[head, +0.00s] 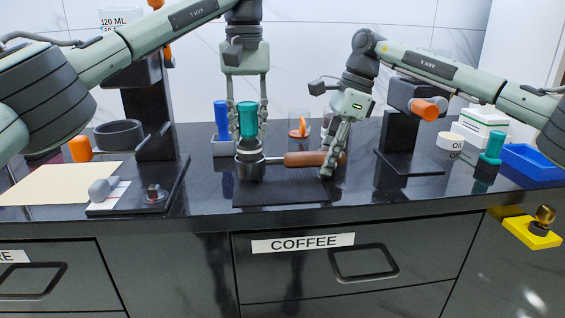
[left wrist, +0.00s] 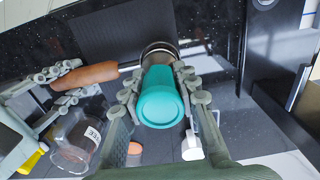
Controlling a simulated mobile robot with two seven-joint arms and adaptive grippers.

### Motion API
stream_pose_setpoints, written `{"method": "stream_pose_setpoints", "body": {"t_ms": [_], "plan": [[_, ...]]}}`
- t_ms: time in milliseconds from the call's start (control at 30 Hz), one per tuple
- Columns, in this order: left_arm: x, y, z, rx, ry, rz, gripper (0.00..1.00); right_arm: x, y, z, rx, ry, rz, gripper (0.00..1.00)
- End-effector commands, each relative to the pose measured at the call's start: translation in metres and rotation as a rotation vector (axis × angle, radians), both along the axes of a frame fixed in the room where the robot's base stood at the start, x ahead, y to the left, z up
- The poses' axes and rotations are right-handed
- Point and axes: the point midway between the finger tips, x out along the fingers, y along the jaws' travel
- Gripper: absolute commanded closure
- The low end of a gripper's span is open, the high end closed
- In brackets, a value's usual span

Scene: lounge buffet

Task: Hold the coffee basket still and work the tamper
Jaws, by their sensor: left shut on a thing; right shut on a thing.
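The coffee basket (head: 251,168) is a round metal cup with a brown handle (head: 303,159), lying on a dark mat (head: 280,190) on the black counter. My left gripper (head: 248,122) is shut on the teal tamper (head: 247,113), which stands upright over the basket. In the left wrist view the teal tamper top (left wrist: 160,97) sits between the fingers, with the metal basket rim (left wrist: 158,50) just beyond. My right gripper (head: 331,165) is shut on the brown handle, also seen in the left wrist view (left wrist: 85,76). The tamper's lower end inside the basket is hidden.
A blue cylinder (head: 221,117) stands behind the basket on the left. A second teal-topped piece (head: 493,148) and a blue tray (head: 533,160) are at right. Dark machine stands (head: 155,120) flank the work area. A drawer marked COFFEE (head: 303,243) is below the front edge.

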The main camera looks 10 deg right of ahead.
Motion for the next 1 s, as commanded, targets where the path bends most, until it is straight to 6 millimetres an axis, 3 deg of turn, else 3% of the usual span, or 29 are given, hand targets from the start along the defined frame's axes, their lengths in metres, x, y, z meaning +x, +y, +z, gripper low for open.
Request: {"method": "stream_pose_setpoints", "body": {"t_ms": [1000], "plan": [[-0.0001, 0.0, -0.0078, -0.001, 0.0, 0.0, 1.0, 0.0002, 0.0004, 0.0012, 0.002, -0.001, 0.0, 1.0]]}}
